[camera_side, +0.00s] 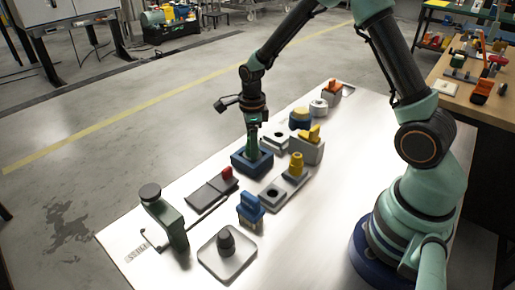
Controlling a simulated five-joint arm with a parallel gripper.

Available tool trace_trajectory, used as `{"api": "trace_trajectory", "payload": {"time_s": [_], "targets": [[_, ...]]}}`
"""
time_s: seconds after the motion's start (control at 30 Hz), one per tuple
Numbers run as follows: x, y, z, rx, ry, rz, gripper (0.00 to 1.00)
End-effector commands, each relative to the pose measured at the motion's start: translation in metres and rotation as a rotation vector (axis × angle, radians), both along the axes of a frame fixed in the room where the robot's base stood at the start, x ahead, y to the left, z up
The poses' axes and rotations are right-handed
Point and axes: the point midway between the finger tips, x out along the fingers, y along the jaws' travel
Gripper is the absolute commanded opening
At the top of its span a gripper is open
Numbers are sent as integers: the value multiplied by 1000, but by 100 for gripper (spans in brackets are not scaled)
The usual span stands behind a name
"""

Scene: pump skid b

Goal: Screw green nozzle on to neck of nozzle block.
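A dark blue block (240,165), which looks like the nozzle block, sits near the middle of the pale table. A dark green upright piece (253,148), apparently the green nozzle, stands at the middle of the block's top. My gripper (254,125) points straight down directly above it, at the green piece's upper end. The fingers are too small and too close in colour to the green piece to tell whether they are closed on it. The neck is hidden, so I cannot tell whether the nozzle is seated on it.
Close right are a grey block with a yellow part (307,147) and a grey base with a yellow knob (296,166). In front stand a grey plate with a red part (227,173), a blue block (250,208), a tray (240,262) and a green post (165,215). The table's right front is clear.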

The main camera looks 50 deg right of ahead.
Motion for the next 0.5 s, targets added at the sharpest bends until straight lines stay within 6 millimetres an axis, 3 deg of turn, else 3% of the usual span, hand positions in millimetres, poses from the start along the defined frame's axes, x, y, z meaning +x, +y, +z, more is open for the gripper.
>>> {"api": "trace_trajectory", "payload": {"time_s": [0.03,0.17,0.5], "targets": [[-6,6,-8,2,19,5,81],[-6,6,-8,2,19,6,81],[-5,4,15,1,15,6,81]]}}
